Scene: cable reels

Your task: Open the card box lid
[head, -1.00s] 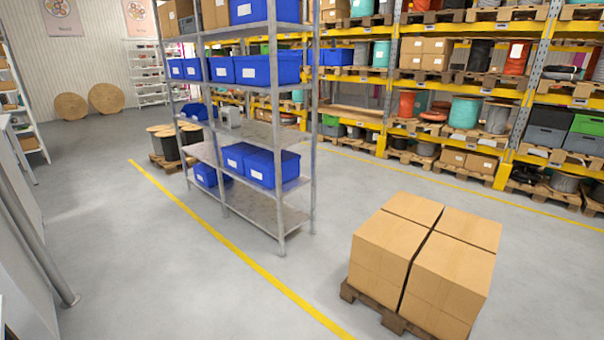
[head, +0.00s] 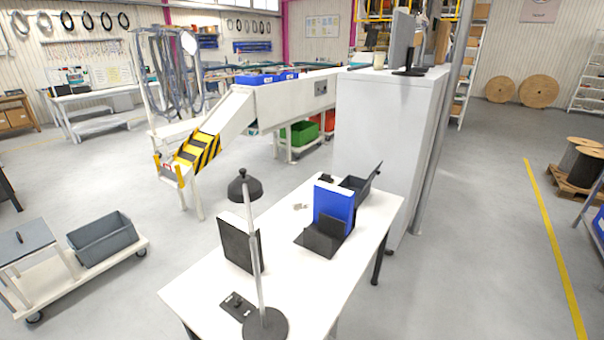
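A white table (head: 205,292) stands in the foreground of the head view. A small dark grey box-like object (head: 358,186) sits at its far right corner, partly hidden by a blue binder (head: 331,204). A thin dark panel stands up at a slant on its right side. It may be the card box with its lid, but I cannot tell for certain. The blue binder stands upright in a black holder (head: 322,238). My gripper is not in view.
A black desk lamp (head: 265,323) and an upright dark panel (head: 238,245) stand on the table's near half. A tall white cabinet (head: 375,130) stands behind the table. A cart with a grey bin (head: 102,240) is at left. Floor right of the table is clear.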

